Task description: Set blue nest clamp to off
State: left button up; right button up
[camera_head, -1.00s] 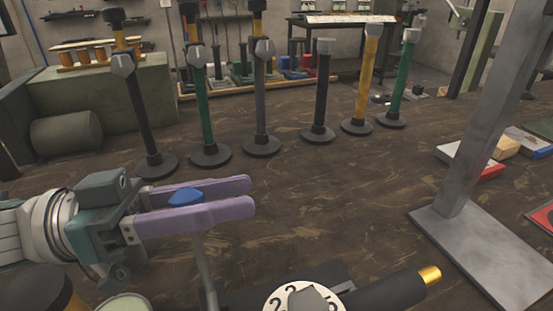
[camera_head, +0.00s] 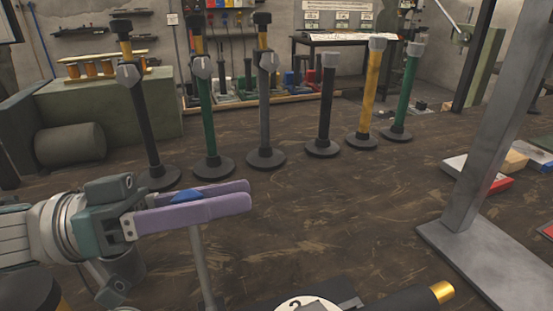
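My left gripper (camera_head: 218,200) comes in from the left with two long purple fingers, low over the brown work surface. A small blue piece (camera_head: 186,196) sits between the fingers, partly hidden by the nearer one. I cannot tell whether it is the blue nest clamp's handle or whether both fingers touch it. A thin grey rod (camera_head: 203,268) rises from below to just under the nearer finger; whether it joins the blue piece is hidden. No off marking can be read. My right gripper is not in view.
Several upright posts on round black bases, including a yellow post (camera_head: 371,92), stand behind the gripper. A white numbered dial (camera_head: 305,303) is cut off at the bottom, beside a black gold-tipped cylinder (camera_head: 408,301). A grey metal column (camera_head: 483,130) stands at right. The middle surface is clear.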

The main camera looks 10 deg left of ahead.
pick_arm(q)
jog(key=shift+o, duration=1.3)
notch_tip(320, 180, up, 20)
jog(key=p, duration=0.6)
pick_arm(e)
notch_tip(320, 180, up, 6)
